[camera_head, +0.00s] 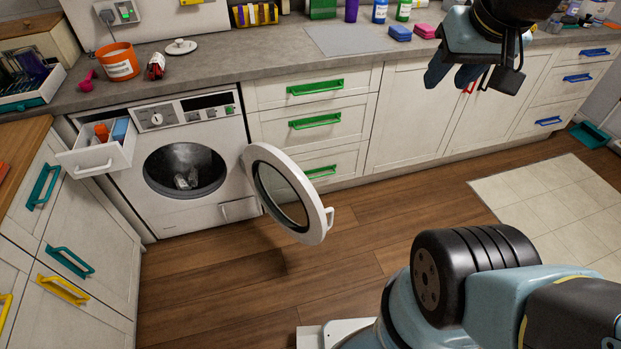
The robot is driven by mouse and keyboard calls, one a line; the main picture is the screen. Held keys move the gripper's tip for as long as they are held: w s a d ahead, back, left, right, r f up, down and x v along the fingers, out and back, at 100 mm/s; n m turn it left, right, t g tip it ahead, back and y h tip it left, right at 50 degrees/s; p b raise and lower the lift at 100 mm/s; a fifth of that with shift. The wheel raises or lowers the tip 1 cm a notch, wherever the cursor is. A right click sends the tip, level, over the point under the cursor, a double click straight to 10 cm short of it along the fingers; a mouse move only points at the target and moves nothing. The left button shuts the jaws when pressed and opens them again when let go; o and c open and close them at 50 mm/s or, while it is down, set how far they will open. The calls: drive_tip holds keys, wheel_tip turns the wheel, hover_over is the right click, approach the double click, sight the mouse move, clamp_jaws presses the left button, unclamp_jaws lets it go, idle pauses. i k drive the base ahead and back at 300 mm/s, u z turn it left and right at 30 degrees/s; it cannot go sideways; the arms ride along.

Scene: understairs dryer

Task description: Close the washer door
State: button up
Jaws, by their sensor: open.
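The white washer (210,207) stands under the grey counter at the left. Its round door (284,192) is swung wide open to the right, with a dark glass centre and a small white handle (329,216) on its outer edge. The drum opening (184,168) shows some greyish items inside. The detergent drawer (97,158) at the upper left is pulled out and holds an orange and a blue item. My gripper (494,82) hangs at the upper right in front of the white cupboards, open and well away from the door. Nothing shows between its fingers.
Drawers with green handles (315,121) stand right of the washer, behind the open door. Wooden floor (370,265) is clear in front, with a pale tiled patch (560,200) at the right. An orange tub (118,62) stands on the counter.

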sight(313, 234)
drive_tip(key=z, duration=0.55)
drive_tip(key=i, duration=1.9)
drive_tip(key=u, duration=3.55)
